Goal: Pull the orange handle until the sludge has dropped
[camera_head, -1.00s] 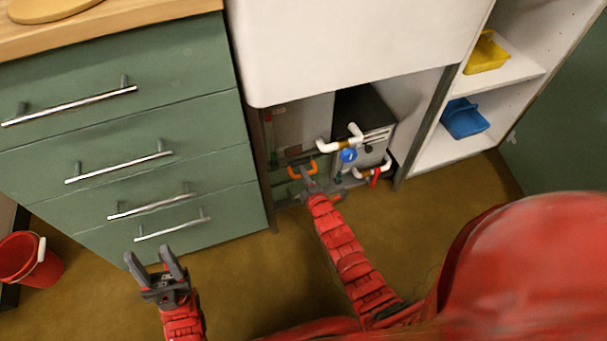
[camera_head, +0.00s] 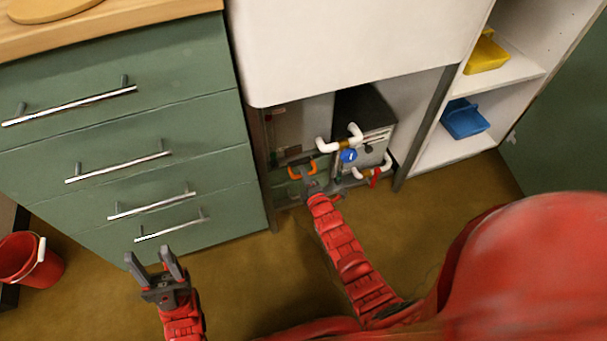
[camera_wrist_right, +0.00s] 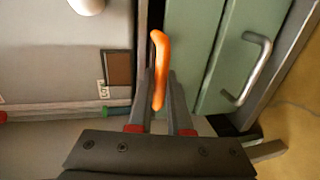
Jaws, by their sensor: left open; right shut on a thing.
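The orange handle (camera_head: 303,169) is low in the open bay under the white panel. It also shows in the right wrist view (camera_wrist_right: 158,58), standing between the two fingers. My right gripper (camera_head: 307,181) reaches into the bay and is shut on the orange handle; its fingers also show in the right wrist view (camera_wrist_right: 160,100). My left gripper (camera_head: 153,262) is open and empty, in front of the green drawers. I cannot make out any sludge in either view.
White pipes (camera_head: 340,138) with a blue knob (camera_head: 348,156) and a red lever (camera_head: 376,177) sit just right of the handle. Green drawers (camera_head: 120,140) stand to the left. A red bucket (camera_head: 30,260) is at far left. The brown floor in front is clear.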

